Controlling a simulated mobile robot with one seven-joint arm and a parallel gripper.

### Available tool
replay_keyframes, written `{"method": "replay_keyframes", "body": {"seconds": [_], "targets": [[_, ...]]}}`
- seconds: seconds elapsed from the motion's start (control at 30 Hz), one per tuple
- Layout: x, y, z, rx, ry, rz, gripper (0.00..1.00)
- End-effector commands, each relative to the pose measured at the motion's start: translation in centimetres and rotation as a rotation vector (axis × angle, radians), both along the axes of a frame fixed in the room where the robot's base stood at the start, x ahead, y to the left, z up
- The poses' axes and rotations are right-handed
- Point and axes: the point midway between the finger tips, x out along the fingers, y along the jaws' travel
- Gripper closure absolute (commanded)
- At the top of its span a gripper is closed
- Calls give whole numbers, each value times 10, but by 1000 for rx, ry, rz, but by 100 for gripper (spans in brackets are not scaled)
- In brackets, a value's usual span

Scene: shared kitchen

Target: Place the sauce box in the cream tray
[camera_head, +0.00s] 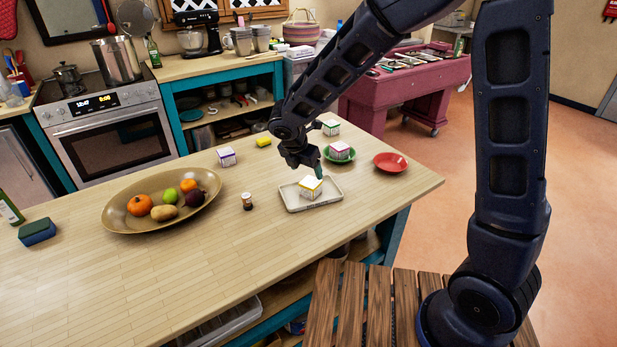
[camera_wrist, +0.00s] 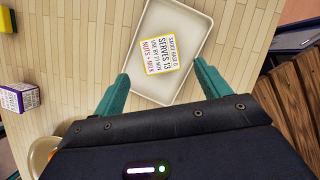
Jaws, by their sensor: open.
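The sauce box (camera_head: 311,188) is a white box with a yellow-edged label, and it sits inside the cream tray (camera_head: 291,204) on the wooden counter. In the wrist view the sauce box (camera_wrist: 161,58) shows its label, with "SERVES 13" readable, and lies turned slightly against the sides of the tray (camera_wrist: 194,24). My gripper (camera_head: 318,172) is just above the sauce box. Its teal fingers (camera_wrist: 161,71) are spread wide, with visible gaps to the box, and nothing is between them.
A purple-edged box (camera_head: 227,156), a yellow block (camera_head: 264,142) and a green-edged box (camera_head: 331,127) stand behind. A pink-edged box (camera_head: 340,150) sits on a green plate (camera_head: 340,160). A red plate (camera_head: 390,162), small shaker (camera_head: 247,201) and fruit bowl (camera_head: 125,222) are nearby.

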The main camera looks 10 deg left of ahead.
Motion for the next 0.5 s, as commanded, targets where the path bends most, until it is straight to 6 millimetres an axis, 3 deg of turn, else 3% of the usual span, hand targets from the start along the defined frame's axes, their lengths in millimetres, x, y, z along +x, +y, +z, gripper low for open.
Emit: {"method": "replay_keyframes", "body": {"seconds": [0.2,0.5], "targets": [[-7,3,18,0,0,0,25],[-6,0,24,5,-2,-15,25]]}}
